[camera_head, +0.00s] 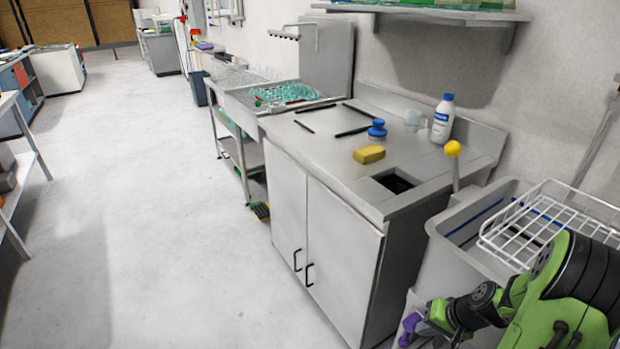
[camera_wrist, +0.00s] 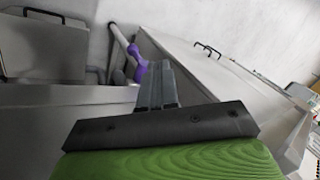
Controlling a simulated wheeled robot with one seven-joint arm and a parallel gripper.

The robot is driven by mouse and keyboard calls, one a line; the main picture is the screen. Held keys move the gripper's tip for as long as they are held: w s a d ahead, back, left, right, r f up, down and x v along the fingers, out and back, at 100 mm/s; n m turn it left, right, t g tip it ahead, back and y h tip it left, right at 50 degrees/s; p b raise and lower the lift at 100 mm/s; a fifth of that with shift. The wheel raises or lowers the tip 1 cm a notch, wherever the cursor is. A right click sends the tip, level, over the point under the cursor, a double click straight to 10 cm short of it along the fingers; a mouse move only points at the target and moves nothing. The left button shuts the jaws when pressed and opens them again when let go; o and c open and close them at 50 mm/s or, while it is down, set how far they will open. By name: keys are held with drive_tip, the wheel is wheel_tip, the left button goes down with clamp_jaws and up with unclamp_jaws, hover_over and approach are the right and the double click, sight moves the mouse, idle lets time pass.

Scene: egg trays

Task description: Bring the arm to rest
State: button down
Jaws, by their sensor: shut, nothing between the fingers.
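My arm, green and black, is folded at the lower right of the head view. My gripper shows in the wrist view (camera_wrist: 158,75), where its grey fingers are together with nothing between them. In the head view the fingers cannot be made out clearly at the bottom edge. In the wrist view a purple part on a pale pole stands just beyond the fingertips; I cannot tell whether it touches them.
A grey cabinet (camera_head: 330,255) with a steel top stands in the middle. On it are a yellow sponge (camera_head: 369,154), a blue brush (camera_head: 377,131) and a white bottle (camera_head: 443,118). A white wire rack (camera_head: 545,215) lies beside my arm. The floor (camera_head: 150,210) at left is clear.

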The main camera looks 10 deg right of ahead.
drive_tip(key=s+a+r+n+h, duration=0.3)
drive_tip(key=a+r+n, duration=0.2)
drive_tip(key=a+r, duration=1.05)
drive_tip(key=s+a+r+n+t, duration=0.1)
drive_tip(key=s+a+r, duration=0.25)
drive_tip(key=s, duration=0.25)
drive_tip(key=s+a+r+n, duration=0.1)
drive_tip(key=s+a+r, duration=0.1)
drive_tip(key=s+r, duration=0.4)
wheel_tip(320, 180, up, 13)
drive_tip(key=p, duration=1.4)
drive_tip(key=shift+s+r, duration=0.15)
